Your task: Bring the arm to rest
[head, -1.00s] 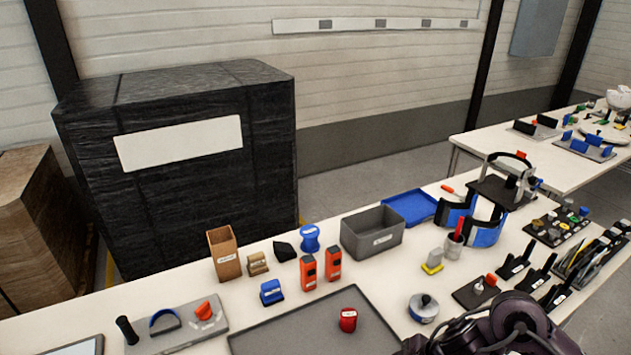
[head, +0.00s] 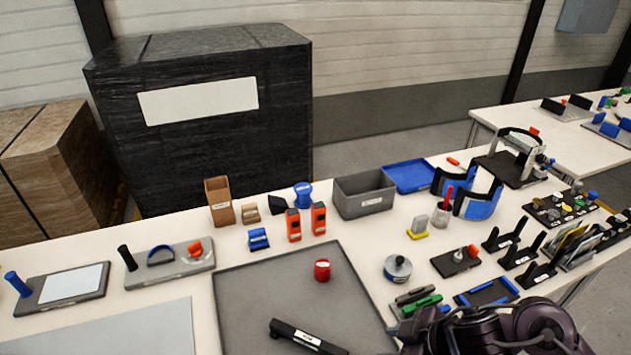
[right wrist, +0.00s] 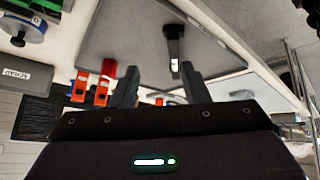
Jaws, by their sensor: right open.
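My right arm (head: 500,330) shows as dark links at the lower right of the head view, over the table's front edge; its fingertips cannot be made out there. In the right wrist view my right gripper (right wrist: 159,88) has its two dark fingers apart with nothing between them. Beyond the fingers that view shows the grey mat (right wrist: 125,30) and a black tool with a white label (right wrist: 175,50), apart from the fingers. The same black tool (head: 305,338) lies on the mat in the head view. My left gripper is in neither view.
A red cup-like piece (head: 322,270) stands on the mat. Orange devices (head: 294,225), a grey bin (head: 364,195), a blue tray (head: 410,176) and blue curved shells (head: 478,198) stand behind. Black racks (head: 520,255) crowd the right. Much of the mat is bare.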

